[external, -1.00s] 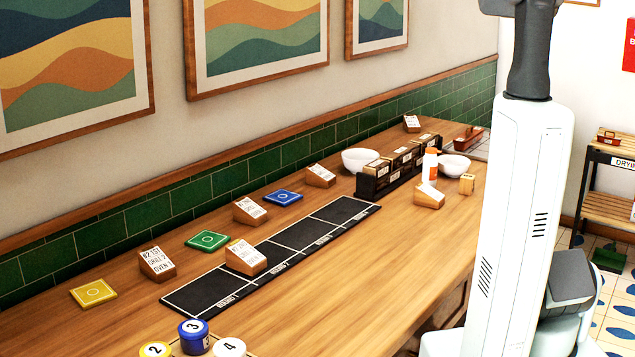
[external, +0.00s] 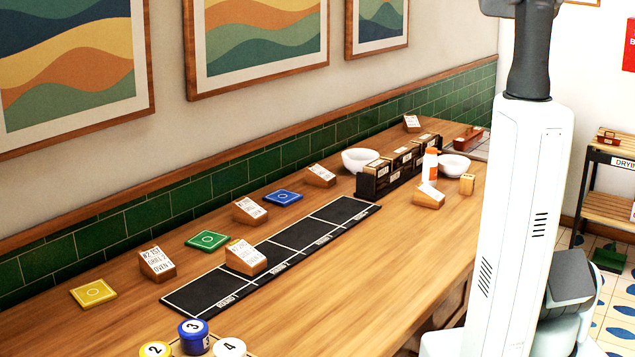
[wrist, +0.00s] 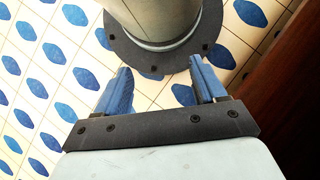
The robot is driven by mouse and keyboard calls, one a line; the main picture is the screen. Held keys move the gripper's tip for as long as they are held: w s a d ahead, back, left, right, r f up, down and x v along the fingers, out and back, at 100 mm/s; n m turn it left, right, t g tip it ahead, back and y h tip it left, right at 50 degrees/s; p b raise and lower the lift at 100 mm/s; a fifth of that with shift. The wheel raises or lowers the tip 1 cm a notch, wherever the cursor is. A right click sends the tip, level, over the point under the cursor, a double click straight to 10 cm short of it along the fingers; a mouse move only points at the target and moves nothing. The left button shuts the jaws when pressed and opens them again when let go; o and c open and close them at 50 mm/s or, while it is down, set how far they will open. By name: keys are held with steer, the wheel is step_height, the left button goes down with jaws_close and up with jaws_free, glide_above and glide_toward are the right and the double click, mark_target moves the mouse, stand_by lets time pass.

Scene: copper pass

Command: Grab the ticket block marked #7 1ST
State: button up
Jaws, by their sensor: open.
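Several wooden ticket blocks with white slanted faces stand on the counter in the external view. The front left block (external: 157,264) reads "#2 1ST GRILL 2 OVEN". Others are a block on the black strip (external: 246,258), a block between the green and blue tiles (external: 250,211), a block beyond the blue tile (external: 320,176), a block on the right (external: 429,197) and a far block (external: 411,123). Their print is too small to read, so I cannot tell which is #7 1ST. My gripper (wrist: 160,66) shows in the wrist view, open and empty above the floor, away from the blocks.
A black strip with marked cells (external: 335,212) runs along the counter (external: 390,257). Yellow (external: 93,292), green (external: 207,240) and blue (external: 283,197) tiles lie behind it. Numbered round pieces (external: 193,337) stand in front. Bowls, a dark rack (external: 374,184) and a bottle (external: 430,166) stand farther back.

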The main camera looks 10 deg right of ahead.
steer(key=shift+o, duration=1.4)
steer(key=shift+w, duration=0.1)
